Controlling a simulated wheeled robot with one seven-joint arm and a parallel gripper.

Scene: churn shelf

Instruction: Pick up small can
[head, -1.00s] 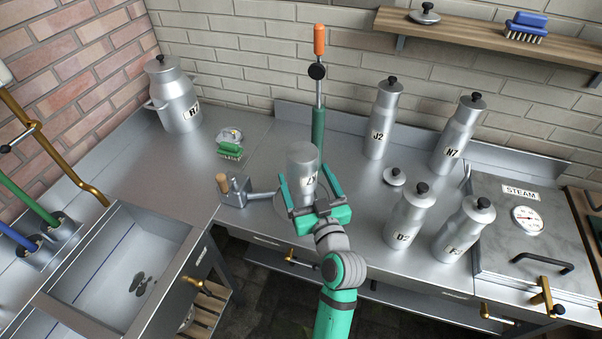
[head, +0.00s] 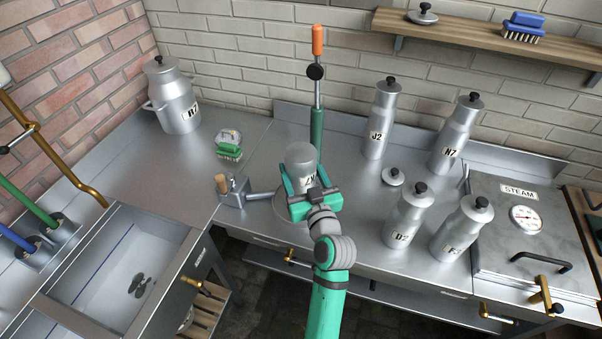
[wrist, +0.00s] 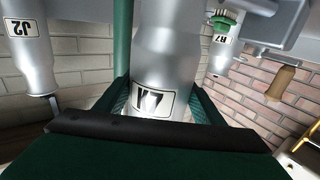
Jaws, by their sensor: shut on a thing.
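A grey metal can (head: 299,157) with a rounded top stands upright near the middle of the counter, by the green column. No knobbed lid shows on it. In the wrist view the can rises between the two dark green fingers (wrist: 160,100). The can's lower part is largely hidden behind my gripper in the head view.
Lidded cans J2 (head: 381,120), N7 (head: 455,135), D2 (head: 408,218) and another (head: 462,228) stand to the right. A loose lid (head: 393,176) lies between. A wooden-handled lever (head: 232,189) and green brush (head: 229,152) are at left. A green column (head: 316,130) rises close behind.

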